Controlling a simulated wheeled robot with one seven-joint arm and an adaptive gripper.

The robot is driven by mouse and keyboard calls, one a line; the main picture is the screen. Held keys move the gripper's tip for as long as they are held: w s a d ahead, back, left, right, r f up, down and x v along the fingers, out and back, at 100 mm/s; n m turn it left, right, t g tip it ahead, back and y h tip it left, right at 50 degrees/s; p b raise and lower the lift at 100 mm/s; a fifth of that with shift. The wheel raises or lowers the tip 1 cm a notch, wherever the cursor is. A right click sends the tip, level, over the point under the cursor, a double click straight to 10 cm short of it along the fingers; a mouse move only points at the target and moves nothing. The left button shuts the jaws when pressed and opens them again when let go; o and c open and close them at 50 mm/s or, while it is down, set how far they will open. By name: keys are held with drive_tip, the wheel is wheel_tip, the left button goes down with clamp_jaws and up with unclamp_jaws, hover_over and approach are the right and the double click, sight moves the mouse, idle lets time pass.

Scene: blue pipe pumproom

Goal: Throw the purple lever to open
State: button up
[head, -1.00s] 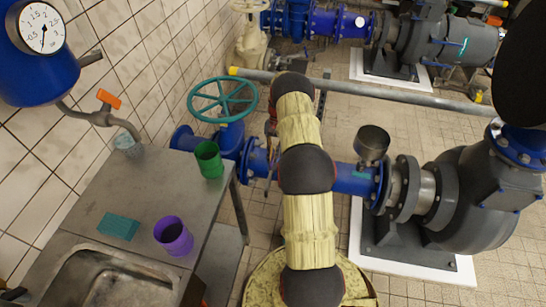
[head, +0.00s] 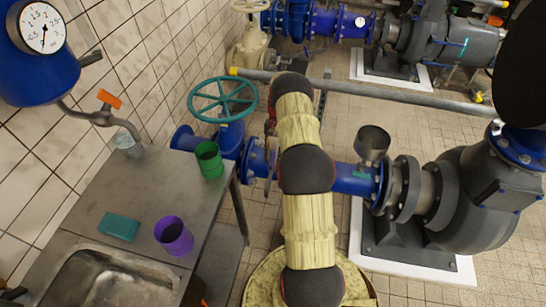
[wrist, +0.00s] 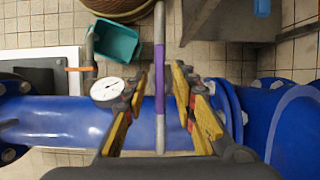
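The purple lever (wrist: 160,82) is a thin grey rod with a purple sleeve. In the wrist view it runs nearly upright in the picture, across the front of a blue pipe (wrist: 60,122). My gripper (wrist: 161,78) is open, with one yellow-and-black finger on each side of the lever. Gaps show between the fingers and the rod, so I see no grip on it. In the head view my arm covers most of this area, and I cannot make out the purple sleeve or the fingertips there.
A small white gauge (wrist: 107,89) sits close beside the left finger. A teal container (wrist: 117,43) and an orange handle (wrist: 80,69) are beyond it. In the head view, a metal bench (head: 150,190) stands left, with a purple cup (head: 173,236) and a green cup (head: 209,160).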

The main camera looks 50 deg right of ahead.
drive_tip(key=shift+r, duration=0.1)
drive_tip(key=v, duration=1.1)
drive_tip(key=shift+d+r, duration=0.2)
drive_tip(key=shift+r, duration=0.15)
drive_tip(key=shift+w, duration=0.15)
